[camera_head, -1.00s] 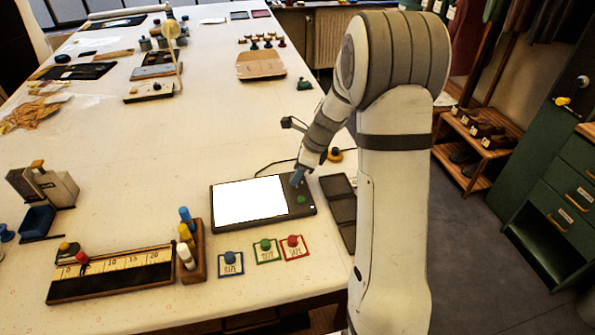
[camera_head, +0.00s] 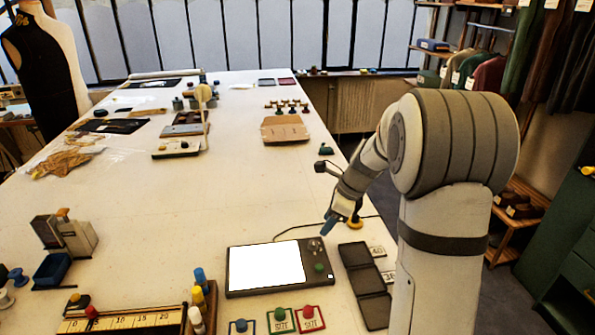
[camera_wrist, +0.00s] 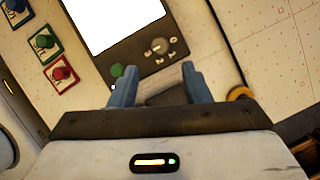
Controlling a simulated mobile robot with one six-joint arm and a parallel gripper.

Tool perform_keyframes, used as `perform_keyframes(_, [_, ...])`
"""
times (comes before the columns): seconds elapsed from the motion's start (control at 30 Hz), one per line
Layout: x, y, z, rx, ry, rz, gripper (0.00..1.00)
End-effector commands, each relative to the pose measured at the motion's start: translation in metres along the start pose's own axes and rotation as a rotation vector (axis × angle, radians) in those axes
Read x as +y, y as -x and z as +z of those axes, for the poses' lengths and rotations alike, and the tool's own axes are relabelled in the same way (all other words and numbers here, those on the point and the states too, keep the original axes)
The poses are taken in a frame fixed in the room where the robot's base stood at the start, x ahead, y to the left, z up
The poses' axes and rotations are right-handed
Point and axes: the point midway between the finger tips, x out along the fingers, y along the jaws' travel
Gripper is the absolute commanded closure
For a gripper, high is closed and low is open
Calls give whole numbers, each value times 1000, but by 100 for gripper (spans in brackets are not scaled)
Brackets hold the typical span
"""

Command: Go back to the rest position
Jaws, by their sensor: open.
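My gripper (camera_head: 331,222) is above the table, near the upper right corner of a dark device with a bright white screen (camera_head: 266,266). In the wrist view my gripper (camera_wrist: 158,84) is open, its two blue fingers apart with nothing between them. The device's green button (camera_wrist: 117,71) and grey dial (camera_wrist: 158,46) lie just beyond the fingers, and neither is touched there. My arm rises at the right of the head view.
Blue (camera_head: 241,326), green (camera_head: 280,314) and red (camera_head: 308,312) knobs sit on cards in front of the device. A dark segmented tray (camera_head: 362,280) lies to its right. A ruler board (camera_head: 130,321) is at front left. The table's middle (camera_head: 200,200) is clear.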

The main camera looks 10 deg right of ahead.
Motion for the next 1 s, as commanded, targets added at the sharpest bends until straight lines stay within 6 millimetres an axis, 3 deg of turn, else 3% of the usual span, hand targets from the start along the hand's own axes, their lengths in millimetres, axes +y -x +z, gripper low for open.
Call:
perform_keyframes(0.17, [23, 17, 7, 28, 169, -11, 56])
perform_keyframes(0.43, [116, 66, 12, 160, 856, -19, 56])
perform_keyframes(0.7, [206, 93, -10, 321, 1554, 34, 56])
perform_keyframes(0.83, [235, 97, -23, 385, 1801, 72, 56])
perform_keyframes(1.0, [252, 98, -33, 431, 1971, 107, 56])
